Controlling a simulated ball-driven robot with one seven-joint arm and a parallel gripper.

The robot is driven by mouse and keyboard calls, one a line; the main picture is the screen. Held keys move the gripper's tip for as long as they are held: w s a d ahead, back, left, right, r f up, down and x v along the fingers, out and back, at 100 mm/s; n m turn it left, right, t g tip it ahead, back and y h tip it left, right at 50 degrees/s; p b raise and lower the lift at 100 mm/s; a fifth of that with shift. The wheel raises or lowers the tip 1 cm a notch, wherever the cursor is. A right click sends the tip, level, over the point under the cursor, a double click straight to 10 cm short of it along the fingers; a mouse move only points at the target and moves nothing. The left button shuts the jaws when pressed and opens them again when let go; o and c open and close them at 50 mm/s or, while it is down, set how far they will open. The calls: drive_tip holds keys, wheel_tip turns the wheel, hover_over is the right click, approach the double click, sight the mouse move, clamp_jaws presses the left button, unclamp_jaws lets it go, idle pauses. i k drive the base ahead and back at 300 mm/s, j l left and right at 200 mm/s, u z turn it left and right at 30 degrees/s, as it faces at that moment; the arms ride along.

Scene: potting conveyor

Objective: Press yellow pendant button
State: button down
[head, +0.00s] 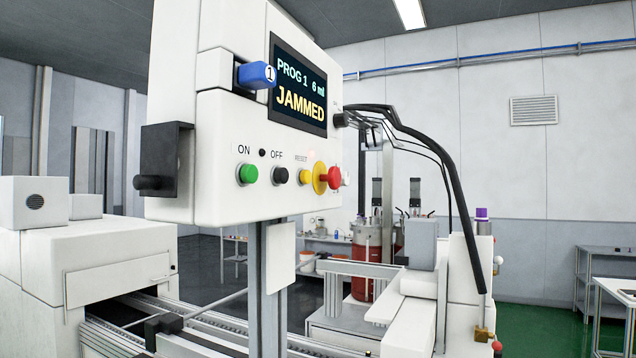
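The control pendant (220,150) is a white box on a grey post, in the middle left of the head view. Its yellow button (306,177) sits under the small word RESET, between a black button (280,175) marked OFF and a red mushroom button (333,178) on a yellow collar. A green button (247,174) marked ON is at the left of the row. The screen (298,88) reads PROG 1, 6 ml, JAMMED. My gripper is not in view, so its place relative to the button is not shown.
A blue knob (257,75) marked 1 and a black bracket (160,165) stick out from the pendant. A conveyor (215,335) runs below. White machines stand left and right, with a red tank (366,262) behind. The space before the button row looks clear.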

sight(305, 175)
drive_tip(key=i+l+u, duration=0.1)
drive_tip(key=i+l, duration=0.25)
drive_tip(key=i+l+u, duration=0.15)
drive_tip(key=i+l, duration=0.15)
drive_tip(key=l, duration=0.2)
